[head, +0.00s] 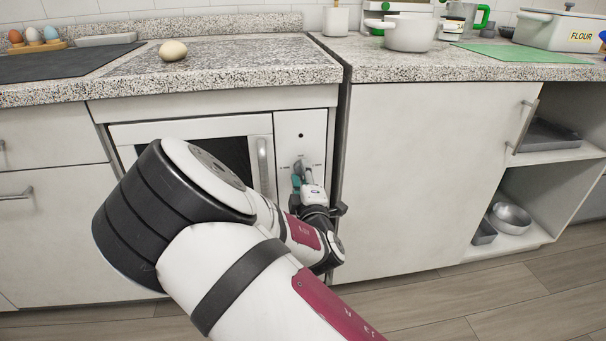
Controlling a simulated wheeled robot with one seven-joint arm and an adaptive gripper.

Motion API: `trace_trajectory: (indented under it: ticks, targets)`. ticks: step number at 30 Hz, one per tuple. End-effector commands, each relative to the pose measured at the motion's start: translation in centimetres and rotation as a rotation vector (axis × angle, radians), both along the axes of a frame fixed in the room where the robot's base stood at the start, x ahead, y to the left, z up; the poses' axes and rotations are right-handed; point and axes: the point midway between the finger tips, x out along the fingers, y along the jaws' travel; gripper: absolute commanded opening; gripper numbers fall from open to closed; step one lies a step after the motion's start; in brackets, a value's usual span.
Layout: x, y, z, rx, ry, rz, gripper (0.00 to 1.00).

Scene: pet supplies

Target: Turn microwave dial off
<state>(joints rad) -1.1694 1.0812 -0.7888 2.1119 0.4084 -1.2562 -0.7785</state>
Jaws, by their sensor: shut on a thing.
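The microwave (193,131) is built in below the counter, with a dark window and a vertical metal handle (263,166). Its narrow white control panel (301,123) is to the right of the door and has a small black dot near the top. My gripper (300,174) is at the lower part of this panel, at the dial, and is shut on it. The dial is mostly hidden by the fingers, so its setting cannot be told. Faint markings show beside it. My arm covers much of the microwave door.
A pale egg-shaped thing (173,50) lies on the speckled counter (235,78) above. A white pot (410,32) stands on the right counter. A closed white cabinet door (420,170) is right of the panel, with open shelves holding a metal bowl (510,217) beyond. Floor in front is clear.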

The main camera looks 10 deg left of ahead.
Motion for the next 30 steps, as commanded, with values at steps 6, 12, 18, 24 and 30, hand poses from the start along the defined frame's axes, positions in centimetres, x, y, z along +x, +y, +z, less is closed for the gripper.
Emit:
trace_trajectory:
  ticks: [6, 12, 18, 24, 30]
  targets:
    - [-0.13, 0.36, -0.24, -0.201, -0.053, 0.008, 0.04]
    - [-0.12, 0.29, -0.3, -0.385, -0.105, 0.009, 0.04]
    - [-0.12, 0.25, -0.33, -0.567, -0.158, 0.009, 0.04]
    - [-0.12, 0.19, -0.38, -0.752, -0.21, 0.009, 0.04]
    - [-0.11, 0.11, -0.44, -0.935, -0.262, 0.01, 0.04]
